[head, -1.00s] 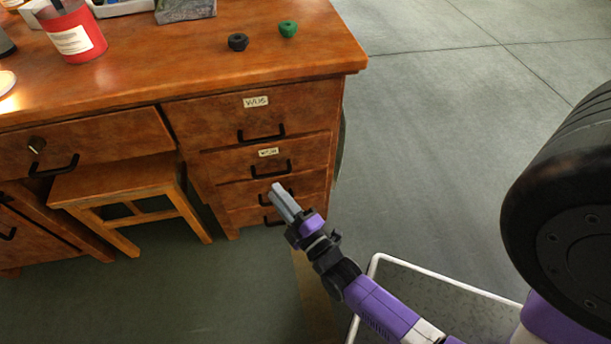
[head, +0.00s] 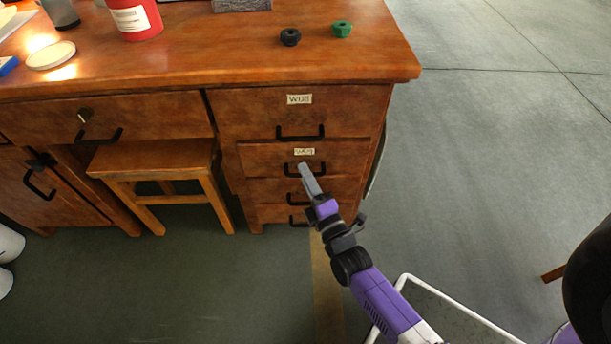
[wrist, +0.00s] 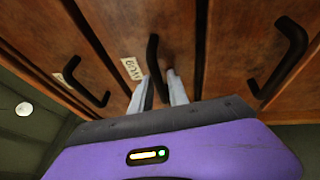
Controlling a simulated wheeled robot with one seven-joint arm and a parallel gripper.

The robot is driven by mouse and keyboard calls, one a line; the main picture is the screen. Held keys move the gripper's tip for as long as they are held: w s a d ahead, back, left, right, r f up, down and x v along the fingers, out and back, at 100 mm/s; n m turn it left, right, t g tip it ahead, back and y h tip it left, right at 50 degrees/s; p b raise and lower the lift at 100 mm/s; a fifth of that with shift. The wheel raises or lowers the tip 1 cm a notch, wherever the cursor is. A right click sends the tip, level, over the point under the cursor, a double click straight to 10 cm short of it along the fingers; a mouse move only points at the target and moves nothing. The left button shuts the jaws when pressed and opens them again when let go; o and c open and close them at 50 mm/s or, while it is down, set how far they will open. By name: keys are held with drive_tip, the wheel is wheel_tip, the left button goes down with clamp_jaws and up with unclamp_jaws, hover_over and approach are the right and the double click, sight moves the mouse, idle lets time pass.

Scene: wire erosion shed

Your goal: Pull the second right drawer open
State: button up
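The right drawer column of the wooden desk has a labelled top drawer (head: 257,118). The labelled second drawer (head: 264,157) is below it and looks shut. Its dark bar handle is partly hidden by my gripper (head: 304,167) in the head view. In the wrist view, the handle (wrist: 153,60) stands between the two grey fingertips of my gripper (wrist: 161,88). The fingers look open around it, with a narrow gap; firm contact is not visible. The second drawer's label (wrist: 131,70) is beside the handle.
The top drawer's handle (head: 300,135) is above, and the third drawer's handle (head: 293,199) is close below. A wooden stool (head: 160,158) stands under the desk at left. Black (head: 290,37) and green (head: 342,29) knobs lie on the desktop.

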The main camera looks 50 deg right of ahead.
drive_tip(key=shift+w+d, duration=0.15)
drive_tip(key=shift+w, duration=0.05)
drive_tip(key=shift+c, duration=0.2)
clamp_jaws()
idle(1.2)
